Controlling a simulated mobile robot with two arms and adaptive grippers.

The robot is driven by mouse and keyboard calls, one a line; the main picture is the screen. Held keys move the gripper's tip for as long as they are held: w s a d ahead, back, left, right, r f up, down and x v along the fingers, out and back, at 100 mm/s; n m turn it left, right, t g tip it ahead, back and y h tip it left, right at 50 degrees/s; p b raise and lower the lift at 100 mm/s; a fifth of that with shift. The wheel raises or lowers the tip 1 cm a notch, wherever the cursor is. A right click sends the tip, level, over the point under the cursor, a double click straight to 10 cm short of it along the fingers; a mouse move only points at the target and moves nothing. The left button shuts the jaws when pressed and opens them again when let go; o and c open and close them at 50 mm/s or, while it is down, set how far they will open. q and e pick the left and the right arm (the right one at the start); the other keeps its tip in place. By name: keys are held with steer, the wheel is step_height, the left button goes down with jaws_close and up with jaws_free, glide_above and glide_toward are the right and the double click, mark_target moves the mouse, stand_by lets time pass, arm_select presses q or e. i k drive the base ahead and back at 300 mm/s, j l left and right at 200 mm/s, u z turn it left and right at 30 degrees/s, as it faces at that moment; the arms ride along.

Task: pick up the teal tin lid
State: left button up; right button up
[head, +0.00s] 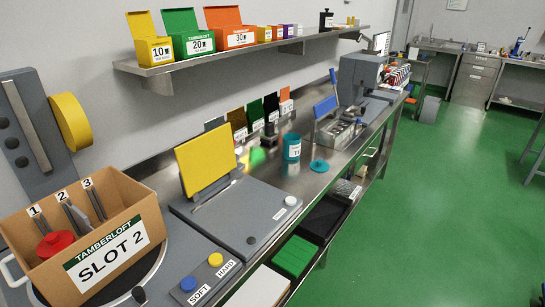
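The teal tin lid (319,166) lies flat on the steel counter in the head view, right of centre, with a small knob on top. It is close to the counter's front edge. A teal tin (292,147) with a white label stands upright just behind and left of it, apart from the lid. Neither of my grippers shows in this view.
A grey machine with a yellow panel (206,157) stands left of the lid. A blue-handled device (336,122) stands behind it. A cardboard box marked SLOT 2 (150,212) is at front left. Black and green trays (294,255) sit below the counter. Green floor is free at right.

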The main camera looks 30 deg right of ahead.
mark_target(318, 165)
steer(key=i+l+u, duration=0.15)
steer(key=l+u, duration=0.2)
steer(key=l, duration=0.9)
steer(key=l+u, duration=0.4)
steer(key=l, duration=0.85)
